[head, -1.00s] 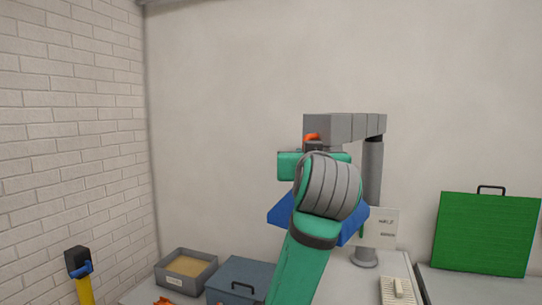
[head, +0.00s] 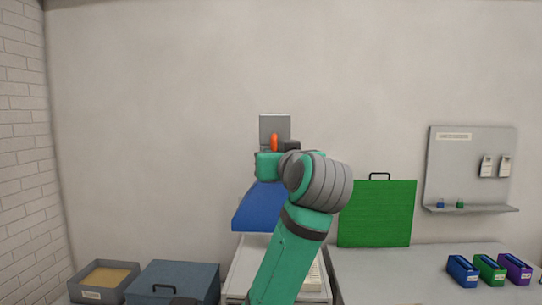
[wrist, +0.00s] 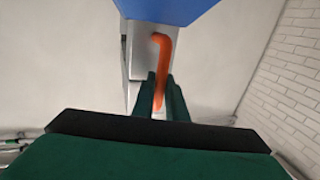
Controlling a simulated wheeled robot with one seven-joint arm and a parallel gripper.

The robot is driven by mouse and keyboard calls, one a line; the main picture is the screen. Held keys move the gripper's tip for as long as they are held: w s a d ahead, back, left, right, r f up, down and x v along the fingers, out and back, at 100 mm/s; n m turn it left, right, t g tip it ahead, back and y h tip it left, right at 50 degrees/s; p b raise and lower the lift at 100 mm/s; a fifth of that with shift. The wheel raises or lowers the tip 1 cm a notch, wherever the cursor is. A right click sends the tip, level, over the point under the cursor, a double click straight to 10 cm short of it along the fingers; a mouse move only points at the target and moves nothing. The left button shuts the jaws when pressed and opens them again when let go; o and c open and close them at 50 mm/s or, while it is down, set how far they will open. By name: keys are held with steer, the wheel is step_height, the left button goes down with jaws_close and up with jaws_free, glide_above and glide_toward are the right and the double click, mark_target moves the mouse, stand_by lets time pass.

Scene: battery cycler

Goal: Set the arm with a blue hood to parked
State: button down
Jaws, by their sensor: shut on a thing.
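The swing arm is a grey beam (head: 275,124), seen nearly end-on in the head view and pointing towards me. Its blue hood (head: 256,212) hangs below it, partly hidden by my arm. An orange handle (head: 274,143) is at the beam's near end. In the wrist view the handle (wrist: 163,55) stands between my gripper's fingers (wrist: 160,92), with the grey beam (wrist: 138,50) behind it and the blue hood (wrist: 165,8) at the top edge. My gripper is shut on the handle. The post is hidden in the head view.
A blue-grey box (head: 175,283) and a grey tray (head: 103,278) stand at left. A green panel (head: 377,215) stands on the right bench (head: 400,275). Blue, green and purple bins (head: 489,269) sit farther right. A grey wall board with shelf (head: 470,168) hangs above them.

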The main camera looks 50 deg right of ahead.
steer(key=c, duration=1.8)
jaws_free()
steer(key=shift+w, duration=0.1)
steer(key=shift+o, duration=0.2)
steer(key=shift+w, duration=0.1)
steer(key=shift+a, duration=0.15)
steer(key=v, duration=1)
steer(key=shift+s, duration=0.4)
